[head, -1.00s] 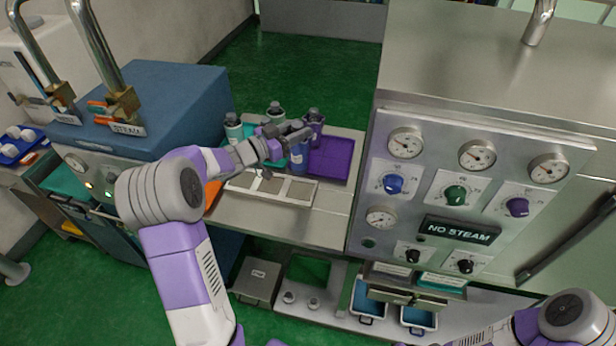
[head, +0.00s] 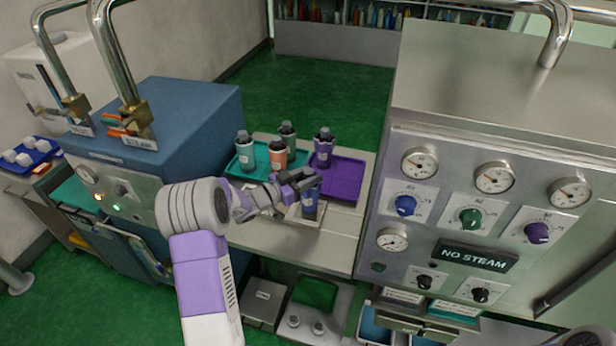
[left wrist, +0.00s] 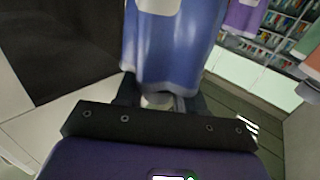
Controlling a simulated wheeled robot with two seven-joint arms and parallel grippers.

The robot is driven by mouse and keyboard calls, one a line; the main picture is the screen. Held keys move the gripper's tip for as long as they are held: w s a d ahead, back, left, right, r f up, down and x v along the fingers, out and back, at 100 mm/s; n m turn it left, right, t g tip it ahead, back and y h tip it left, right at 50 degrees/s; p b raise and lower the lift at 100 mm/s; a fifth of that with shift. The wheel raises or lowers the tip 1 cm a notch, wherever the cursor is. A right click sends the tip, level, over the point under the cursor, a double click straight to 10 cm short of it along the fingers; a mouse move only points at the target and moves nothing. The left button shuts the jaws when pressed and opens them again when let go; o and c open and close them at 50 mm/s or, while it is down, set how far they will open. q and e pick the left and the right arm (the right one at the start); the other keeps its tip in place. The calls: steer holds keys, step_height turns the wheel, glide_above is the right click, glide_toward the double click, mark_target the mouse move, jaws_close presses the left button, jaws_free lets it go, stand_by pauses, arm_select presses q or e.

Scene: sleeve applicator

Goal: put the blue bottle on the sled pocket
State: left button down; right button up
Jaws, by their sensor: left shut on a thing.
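My left gripper (head: 298,184) is shut on the neck of the blue bottle (head: 310,206), which hangs roughly upright below the fingers in the head view. In the left wrist view the blue bottle (left wrist: 172,45) fills the upper middle, its narrow neck between the dark fingers. The bottle is over the pale sled (head: 299,219) on the steel bench. The arm and bottle hide much of the sled and its pockets. I cannot tell whether the bottle's base touches the pocket. My right gripper is out of view.
A teal tray (head: 232,168) behind holds several bottles, including an orange one (head: 278,154). A purple bottle (head: 322,149) stands on the purple tray (head: 345,180). A blue steam box (head: 180,115) is left; a gauge panel (head: 470,205) bounds the right.

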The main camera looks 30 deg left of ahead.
arm_select(q)
steer(key=shift+f, duration=0.2)
steer(key=c, duration=0.7)
jaws_free()
steer(key=shift+r, duration=0.1)
steer(key=shift+a+r, duration=0.1)
steer(key=shift+r, duration=0.1)
steer(key=v, duration=1.2)
